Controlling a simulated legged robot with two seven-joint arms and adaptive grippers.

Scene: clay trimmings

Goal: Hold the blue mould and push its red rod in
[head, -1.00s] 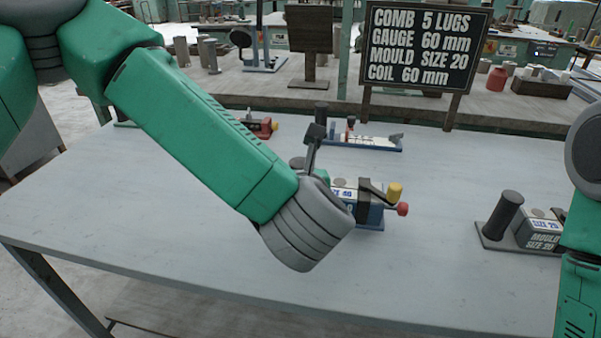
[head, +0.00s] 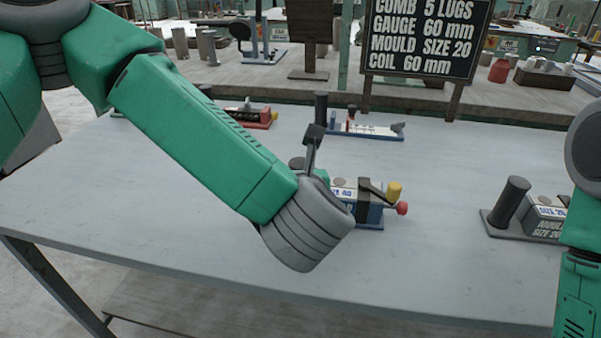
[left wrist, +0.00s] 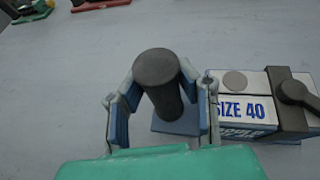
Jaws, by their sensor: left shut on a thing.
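The blue mould (head: 370,214) stands on the table just beyond my left wrist in the head view. My left arm hides its left part. The red rod (head: 402,208) shows its round red end at the mould's right side, below a yellow knob (head: 394,190). In the left wrist view the mould's label (left wrist: 241,110) reads SIZE 40. My left gripper (left wrist: 158,92) has its fingers on both sides of the mould's dark upright post (left wrist: 157,72) and is shut on it. The rod is outside the left wrist view. My right gripper is out of view.
A grey size 20 mould (head: 541,222) stands at the right, near my right arm. A red-based tool (head: 258,122) and a blue-based tool (head: 366,132) lie farther back. A sign (head: 422,42) stands behind the table. The table's front middle is clear.

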